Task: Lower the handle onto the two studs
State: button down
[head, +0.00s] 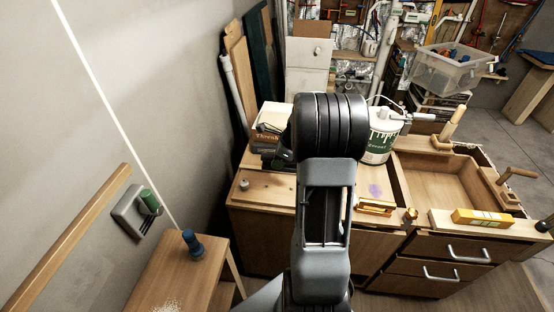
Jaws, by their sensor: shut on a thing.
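My arm rises through the middle of the head view and ends in a thick black joint. My gripper is not in view; the arm hides whatever is beyond it. I cannot make out the handle being lowered or the two studs. A wooden board (268,194) with a small metal knob (244,184) lies on the left of the workbench top. A brass-coloured piece (376,208) lies on the bench just right of my arm, with a small brass knob (411,214) beside it. Two metal drawer handles (465,254) show on the bench front.
A paint can (382,141) stands behind my arm. A yellow level (482,217) lies near the bench's right front. The bench has an open wooden recess (437,178). A blue object (192,243) stands on a small wooden table (165,268) at left, near the wall.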

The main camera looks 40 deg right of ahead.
jog(key=shift+f+b, duration=1.35)
jog(key=shift+f, duration=1.15)
jog(key=shift+f, duration=0.15)
jog(key=shift+f+b, duration=0.95)
jog(key=shift+f, duration=0.6)
jog(key=shift+f+b, duration=0.7)
jog(key=shift+f, duration=0.4)
jog(key=c, duration=0.8)
grip_release()
